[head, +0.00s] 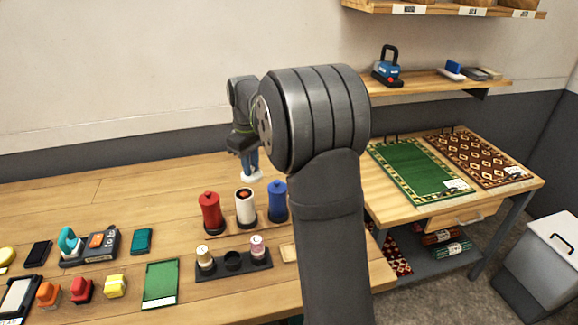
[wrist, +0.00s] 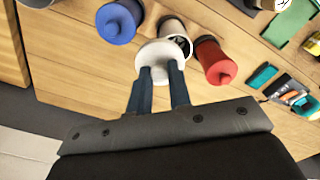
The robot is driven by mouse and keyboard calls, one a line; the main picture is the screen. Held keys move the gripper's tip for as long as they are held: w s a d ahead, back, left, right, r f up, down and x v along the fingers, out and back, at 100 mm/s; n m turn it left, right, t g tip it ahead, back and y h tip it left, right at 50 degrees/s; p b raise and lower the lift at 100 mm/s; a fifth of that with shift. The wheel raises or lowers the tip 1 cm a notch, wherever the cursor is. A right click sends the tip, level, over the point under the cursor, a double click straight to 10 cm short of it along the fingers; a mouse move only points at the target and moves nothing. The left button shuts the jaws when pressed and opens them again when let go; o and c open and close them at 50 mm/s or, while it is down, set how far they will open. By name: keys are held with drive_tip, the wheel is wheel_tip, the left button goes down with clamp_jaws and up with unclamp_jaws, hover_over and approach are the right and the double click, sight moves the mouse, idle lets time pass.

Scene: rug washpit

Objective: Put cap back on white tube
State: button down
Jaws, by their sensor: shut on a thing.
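The white tube (head: 246,210) stands upright between the red tube (head: 211,213) and the blue tube (head: 278,202). Its top is open, with a dark inside. My gripper (head: 250,163) is shut on the white cap (head: 252,177), a round disc held level behind and above the white tube. In the wrist view, my gripper (wrist: 161,72) holds the cap (wrist: 160,54) by its top, beside the open mouth of the white tube (wrist: 176,33). The cap hides part of the tube there and appears apart from it. The red and blue tubes are capped.
A dark rack (head: 233,264) with small containers stands in front of the tubes. A green pad (head: 160,284), stamps and other tools lie to the left. The bench (head: 130,200) behind them is clear. Rugs (head: 420,170) lie on a table to the right.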

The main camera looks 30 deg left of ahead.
drive_tip(key=shift+n, duration=0.6)
drive_tip(key=shift+s+a+f, duration=0.3)
drive_tip(key=shift+s+f, duration=0.05)
drive_tip(key=shift+f, duration=0.6)
drive_tip(key=shift+s+a+f, duration=0.3)
drive_tip(key=shift+s+f, duration=0.05)
drive_tip(key=shift+f, duration=0.65)
drive_tip(key=shift+s+a+f, duration=0.3)
drive_tip(key=shift+s+f, duration=0.05)
drive_tip(key=shift+f, duration=0.6)
drive_tip(key=shift+f, duration=0.2)
drive_tip(key=c, duration=0.8)
unclamp_jaws()
drive_tip(key=shift+o, duration=0.2)
drive_tip(key=shift+r, duration=3.55)
